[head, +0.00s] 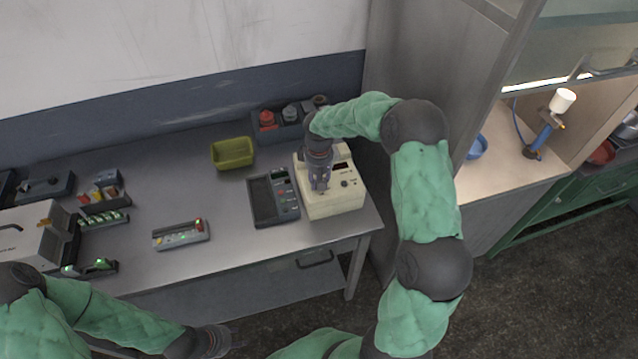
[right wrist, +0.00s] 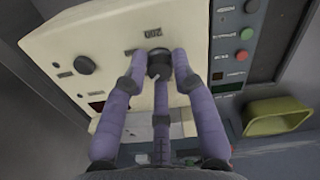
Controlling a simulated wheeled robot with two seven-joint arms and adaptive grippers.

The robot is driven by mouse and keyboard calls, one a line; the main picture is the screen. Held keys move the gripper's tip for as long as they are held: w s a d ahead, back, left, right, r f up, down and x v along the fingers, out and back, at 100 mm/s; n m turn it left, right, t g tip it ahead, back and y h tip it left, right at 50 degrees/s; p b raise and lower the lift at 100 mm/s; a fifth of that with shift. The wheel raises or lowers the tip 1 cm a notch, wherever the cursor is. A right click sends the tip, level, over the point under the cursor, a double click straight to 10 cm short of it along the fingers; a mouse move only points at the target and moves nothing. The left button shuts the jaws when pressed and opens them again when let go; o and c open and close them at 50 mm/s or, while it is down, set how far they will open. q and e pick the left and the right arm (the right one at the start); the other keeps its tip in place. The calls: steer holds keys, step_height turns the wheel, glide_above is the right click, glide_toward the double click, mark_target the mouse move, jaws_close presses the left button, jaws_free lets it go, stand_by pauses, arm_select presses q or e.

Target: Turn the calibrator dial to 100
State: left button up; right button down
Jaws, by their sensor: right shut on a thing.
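The calibrator (head: 335,208) is a cream box at the right end of the bench. My right gripper (head: 320,188) points down at its top panel. In the right wrist view, the panel of the calibrator (right wrist: 90,40) fills the upper left. My right gripper's purple fingers (right wrist: 160,75) are shut around the small black dial (right wrist: 159,62). A mark that looks like 200 is printed beside the dial. The dial's pointer setting cannot be read. My left gripper (head: 228,342) is low in the head view, off the bench's front edge, and its opening is unclear.
A yellow-green bin (head: 232,153) and a grey caddy (head: 288,130) stand behind. A small button box (head: 181,234) lies mid-bench. A tall metal cabinet wall (head: 400,70) stands close on the right.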

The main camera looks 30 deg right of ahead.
steer(key=shift+m+b, duration=0.4)
steer(key=shift+m, duration=0.7)
steer(key=c, duration=1)
jaws_free()
step_height(320, 180, up, 12)
steer(key=shift+f, duration=0.1)
